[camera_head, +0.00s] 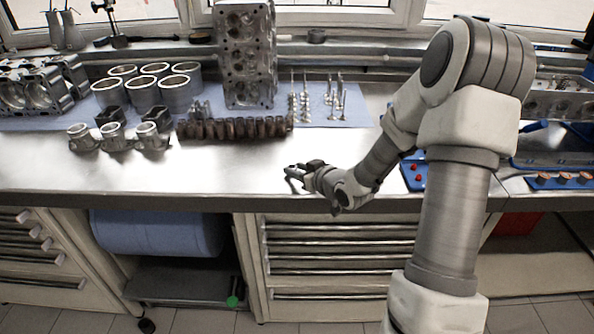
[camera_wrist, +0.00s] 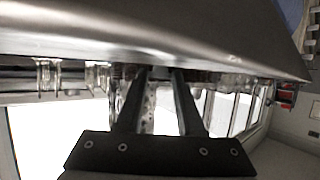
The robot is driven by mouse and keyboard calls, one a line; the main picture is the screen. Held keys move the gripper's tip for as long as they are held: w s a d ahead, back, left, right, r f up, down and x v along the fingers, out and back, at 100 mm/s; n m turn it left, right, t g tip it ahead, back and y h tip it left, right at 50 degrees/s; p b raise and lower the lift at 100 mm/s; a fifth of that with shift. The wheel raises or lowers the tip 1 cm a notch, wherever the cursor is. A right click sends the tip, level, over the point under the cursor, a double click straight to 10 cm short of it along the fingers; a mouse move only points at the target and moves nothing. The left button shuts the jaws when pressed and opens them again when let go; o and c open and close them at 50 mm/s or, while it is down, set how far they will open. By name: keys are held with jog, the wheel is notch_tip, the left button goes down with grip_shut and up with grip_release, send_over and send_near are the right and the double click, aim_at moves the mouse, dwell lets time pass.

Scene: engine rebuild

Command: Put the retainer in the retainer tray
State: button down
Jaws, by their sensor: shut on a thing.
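My gripper (camera_head: 292,174) is over the front part of the metal bench top, left of my forearm. In the wrist view its two dark fingers (camera_wrist: 160,74) point away from the camera with a narrow gap between the tips. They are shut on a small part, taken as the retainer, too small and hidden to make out. A blue tray with small red pieces (camera_head: 410,183) lies right of the gripper, partly behind my arm. Another blue tray (camera_head: 540,186) with brown round pieces lies further right. I cannot tell which is the retainer tray.
The bench front left of my gripper is clear. Drawers (camera_head: 340,250) are below.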

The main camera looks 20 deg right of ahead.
jog(key=shift+f, duration=0.15)
jog(key=c, duration=1)
grip_release()
jog(key=o, duration=0.5)
